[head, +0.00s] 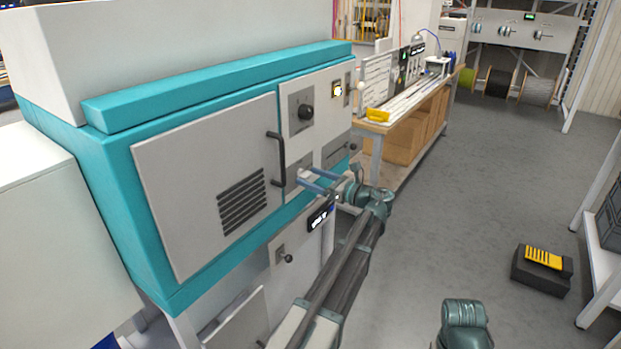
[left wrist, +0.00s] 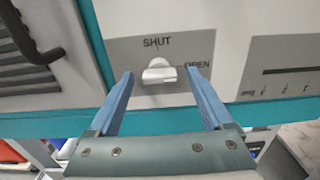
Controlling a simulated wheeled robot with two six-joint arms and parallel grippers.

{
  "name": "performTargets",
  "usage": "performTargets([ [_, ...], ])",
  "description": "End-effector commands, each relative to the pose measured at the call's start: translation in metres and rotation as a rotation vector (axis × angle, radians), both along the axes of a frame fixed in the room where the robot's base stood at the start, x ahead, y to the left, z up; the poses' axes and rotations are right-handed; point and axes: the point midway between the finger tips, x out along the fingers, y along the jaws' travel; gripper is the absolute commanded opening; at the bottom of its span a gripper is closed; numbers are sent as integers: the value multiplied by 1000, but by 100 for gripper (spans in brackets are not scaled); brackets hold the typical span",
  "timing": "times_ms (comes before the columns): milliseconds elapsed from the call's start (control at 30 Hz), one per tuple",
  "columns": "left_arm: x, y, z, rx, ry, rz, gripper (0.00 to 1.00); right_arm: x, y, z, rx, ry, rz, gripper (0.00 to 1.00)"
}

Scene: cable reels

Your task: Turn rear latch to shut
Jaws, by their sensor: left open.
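The rear latch is a pale metal knob (left wrist: 159,71) on a grey plate on the front of the teal-and-white machine (head: 210,190). In the left wrist view, SHUT is printed above the knob and OPEN to its right. The knob looks wider than tall; which word it points to is hard to tell. My left gripper (head: 306,176) is open, its blue fingers pointing at the plate. In the left wrist view one finger is on each side of the knob, with gaps. In the head view the fingers partly cover the latch.
A black door handle (head: 277,160) stands out left of the latch. A black dial (head: 305,113) is above it, and a small lever (head: 287,258) is below. A workbench (head: 400,115) stands behind. The floor to the right is open, with a dark box (head: 541,272) on it.

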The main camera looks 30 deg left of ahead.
Motion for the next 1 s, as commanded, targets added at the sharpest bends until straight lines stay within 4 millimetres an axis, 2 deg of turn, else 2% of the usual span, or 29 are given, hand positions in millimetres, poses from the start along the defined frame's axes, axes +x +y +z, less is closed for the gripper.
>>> performTargets([
  [400, 0, 6, 0, 0, 0, 0, 83, 0, 0, 0, 0, 0, 0, 0],
  [867, 0, 6, 0, 0, 0, 1, 0, 0, 0, 0, 0, 0, 0, 0],
  [1000, 0, 6, 0, 0, -6, 1, 0, 0, 0, 0, 0, 0, 0, 0],
])
